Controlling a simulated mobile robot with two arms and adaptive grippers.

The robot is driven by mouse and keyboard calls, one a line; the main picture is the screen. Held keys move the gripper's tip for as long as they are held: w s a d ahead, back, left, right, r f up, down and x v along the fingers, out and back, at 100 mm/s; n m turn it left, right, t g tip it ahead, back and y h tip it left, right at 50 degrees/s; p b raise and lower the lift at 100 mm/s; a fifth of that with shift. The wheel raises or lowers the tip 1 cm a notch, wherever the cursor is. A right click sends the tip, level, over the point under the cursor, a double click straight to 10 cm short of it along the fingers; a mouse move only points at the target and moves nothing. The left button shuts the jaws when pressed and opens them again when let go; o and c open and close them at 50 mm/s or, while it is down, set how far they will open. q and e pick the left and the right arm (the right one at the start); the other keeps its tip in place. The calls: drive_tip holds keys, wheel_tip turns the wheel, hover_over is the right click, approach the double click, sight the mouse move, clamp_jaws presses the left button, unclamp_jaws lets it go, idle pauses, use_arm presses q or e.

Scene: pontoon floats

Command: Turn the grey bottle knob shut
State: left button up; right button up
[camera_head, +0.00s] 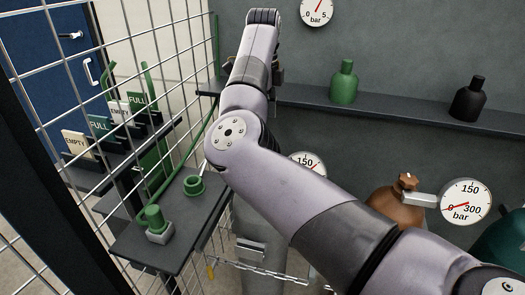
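The grey bottle (258,215) stands behind my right arm, with only part of its body showing. Its knob is hidden behind the arm. A gauge (306,161) marked 150 shows partly above the arm; its lower part is covered. My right arm comes in from the lower right, bends at a joint at the middle left and runs up to the top of the picture. The fingers of my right gripper cannot be made out. My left gripper is not in view.
A brown bottle (394,207) with a knob and a gauge (465,202) stands to the right. A chain (262,271) crosses in front of the grey bottle. A wire mesh fence (60,90) and a dark shelf (130,239) with green caps are at left.

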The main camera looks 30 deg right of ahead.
wheel_tip(320, 180, down, 10)
drive_tip(key=shift+w+f+p, duration=0.1)
drive_tip(key=shift+w+p, duration=0.05)
drive_tip(key=shift+p, duration=0.5)
drive_tip(key=shift+f, duration=0.6)
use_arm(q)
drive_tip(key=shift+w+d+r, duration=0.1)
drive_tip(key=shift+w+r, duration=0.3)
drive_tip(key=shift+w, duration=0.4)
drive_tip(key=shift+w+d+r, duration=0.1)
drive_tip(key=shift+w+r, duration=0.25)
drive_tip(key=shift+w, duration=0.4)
use_arm(e)
drive_tip(key=c, duration=1.1)
